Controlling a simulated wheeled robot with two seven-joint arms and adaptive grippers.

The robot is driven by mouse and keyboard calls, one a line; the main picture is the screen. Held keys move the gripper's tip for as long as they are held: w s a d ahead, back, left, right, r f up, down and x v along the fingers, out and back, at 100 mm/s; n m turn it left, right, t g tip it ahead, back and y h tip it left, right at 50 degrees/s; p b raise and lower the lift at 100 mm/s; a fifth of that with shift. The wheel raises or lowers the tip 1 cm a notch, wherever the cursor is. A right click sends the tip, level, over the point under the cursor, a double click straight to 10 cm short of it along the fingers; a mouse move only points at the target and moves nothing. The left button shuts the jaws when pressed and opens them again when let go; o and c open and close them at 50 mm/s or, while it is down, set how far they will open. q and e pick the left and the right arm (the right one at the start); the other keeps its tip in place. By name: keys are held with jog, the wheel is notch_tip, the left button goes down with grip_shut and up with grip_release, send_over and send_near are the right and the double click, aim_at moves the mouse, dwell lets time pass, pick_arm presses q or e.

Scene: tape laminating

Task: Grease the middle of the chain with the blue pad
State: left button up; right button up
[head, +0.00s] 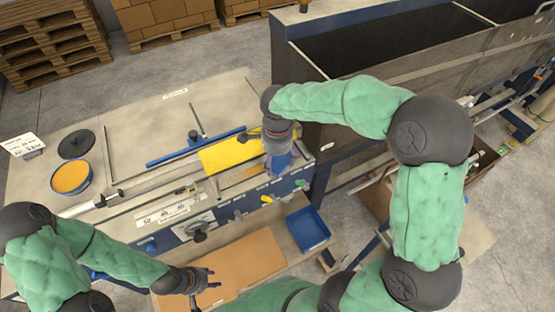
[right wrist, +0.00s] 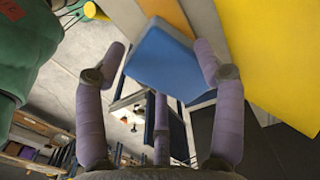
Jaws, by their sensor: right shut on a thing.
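My right gripper (head: 277,150) is over the right end of the worktable and is shut on the blue pad (head: 283,163). In the right wrist view the blue pad (right wrist: 160,58) sits between the fingertips of the right gripper (right wrist: 160,65), tilted. My left gripper (head: 213,280) is open and empty, low over the brown board at the front. I cannot clearly make out the chain. A blue bowl of orange-yellow paste (head: 72,177) stands at the table's left end, with a round black lid (head: 76,145) behind it.
A yellow sheet (head: 225,155) lies just left of the right gripper, close to a blue bar (head: 170,157). A blue bin (head: 308,228) and a brown board (head: 245,262) are on the lower shelf. A large dark trough (head: 350,40) stands behind the right arm.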

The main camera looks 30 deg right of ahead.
jog(key=shift+s+a, duration=0.1)
jog(key=shift+a, duration=3.2)
jog(key=shift+s+a+f+b, duration=0.1)
jog(key=shift+a+b, duration=0.15)
jog(key=shift+a, duration=0.6)
jog(key=shift+s+a+f+b, duration=0.1)
jog(key=shift+a+b, duration=0.1)
jog(key=shift+a, duration=0.65)
jog(key=shift+d, duration=0.55)
jog(key=shift+w+d+r, duration=0.1)
jog(key=shift+d+r, duration=0.05)
jog(key=shift+d, duration=1.4)
jog(key=shift+w+d+r, duration=0.1)
jog(key=shift+d, duration=1.45)
jog(key=shift+w+d+b, duration=0.1)
jog(key=shift+d+b, duration=0.25)
jog(key=shift+d, duration=1.3)
jog(key=shift+r+p, duration=2.75)
jog(key=shift+r, duration=1.3)
jog(key=shift+f, duration=0.1)
